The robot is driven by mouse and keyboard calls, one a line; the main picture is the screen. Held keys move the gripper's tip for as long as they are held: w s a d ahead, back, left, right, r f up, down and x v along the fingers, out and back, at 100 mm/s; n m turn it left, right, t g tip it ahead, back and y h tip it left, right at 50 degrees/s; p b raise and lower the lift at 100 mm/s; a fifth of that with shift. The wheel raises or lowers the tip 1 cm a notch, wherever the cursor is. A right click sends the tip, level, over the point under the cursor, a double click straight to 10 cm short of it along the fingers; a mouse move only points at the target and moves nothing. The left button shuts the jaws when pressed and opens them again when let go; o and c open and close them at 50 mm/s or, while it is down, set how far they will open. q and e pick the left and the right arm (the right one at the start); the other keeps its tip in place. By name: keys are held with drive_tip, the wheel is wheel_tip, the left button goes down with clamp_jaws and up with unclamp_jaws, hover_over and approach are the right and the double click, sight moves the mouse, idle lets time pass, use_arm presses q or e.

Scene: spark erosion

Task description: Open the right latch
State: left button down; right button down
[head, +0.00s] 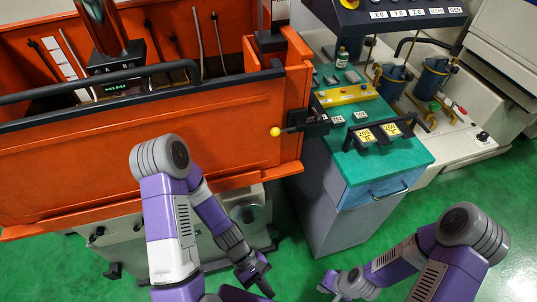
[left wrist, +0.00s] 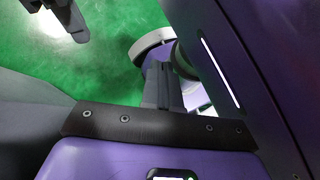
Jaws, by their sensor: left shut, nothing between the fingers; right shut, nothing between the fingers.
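The right latch (head: 309,125) is a black fitting at the right end of the orange tank's front wall (head: 150,140). Its lever points left and ends in a yellow ball knob (head: 275,132). My left gripper (head: 258,274) is low in the head view, well below the latch and apart from it, shut and empty. My right gripper (head: 329,283) is at the bottom, right of the left one, also shut and empty. The left wrist view shows mostly my own purple and grey parts over green floor; the latch is not in it.
A cabinet with a green top (head: 395,155) stands right of the tank and carries a black rack with yellow-labelled holders (head: 366,136). A dark rail (head: 100,78) runs along the tank. Green floor (head: 300,270) is open between my arms.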

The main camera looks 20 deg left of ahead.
use_arm(q)
drive_tip(key=w+d+r+n+t+h+b, duration=0.1)
drive_tip(key=w+r+n+t+h+b, duration=0.3)
drive_tip(key=w+r+n+t+h, duration=0.7)
drive_tip(key=w+a+r+n+t+y+b, duration=0.1)
drive_tip(key=w+a+r+n+t+y, duration=0.5)
drive_tip(key=a+n+t, duration=0.7)
wheel_tip(320, 180, up, 4)
drive_tip(key=shift+w+a+f+n+t+b, duration=0.1)
drive_tip(key=shift+w+a+n+t+b, duration=0.15)
drive_tip(key=shift+w+t, duration=0.6)
drive_tip(key=shift+w+d, duration=0.1)
